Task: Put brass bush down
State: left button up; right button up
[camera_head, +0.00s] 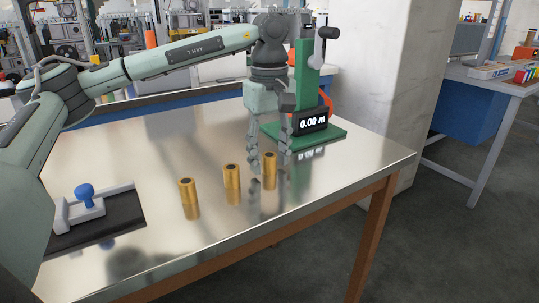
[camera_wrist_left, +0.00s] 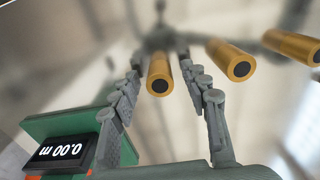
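Three brass bushes stand upright on the metal table (camera_head: 330,170) in a slanting row: the left bush (camera_head: 188,191), the middle bush (camera_head: 231,177) and the right bush (camera_head: 270,165). My left gripper (camera_head: 268,168) points down at the right bush, its fingers apart on either side. In the left wrist view the right bush (camera_wrist_left: 159,76) shows between the fingers (camera_wrist_left: 166,82), with gaps beside it. Two more bushes show to the right in that view, one near the finger (camera_wrist_left: 230,60) and one at the edge (camera_wrist_left: 292,45). My right gripper is not in view.
A green press stand (camera_head: 308,85) with a display (camera_head: 313,121) reading 0.00 m stands just behind the gripper. A black base (camera_head: 115,219) with a grey clamp and blue knob (camera_head: 86,194) lies at the left. The table's front right is clear.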

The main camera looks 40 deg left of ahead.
aim_at(270, 155)
pick_arm(q)
notch_tip(270, 155, up, 12)
jog(key=p, duration=0.1)
jog(key=shift+r+p, duration=0.15)
jog(key=shift+p, duration=0.15)
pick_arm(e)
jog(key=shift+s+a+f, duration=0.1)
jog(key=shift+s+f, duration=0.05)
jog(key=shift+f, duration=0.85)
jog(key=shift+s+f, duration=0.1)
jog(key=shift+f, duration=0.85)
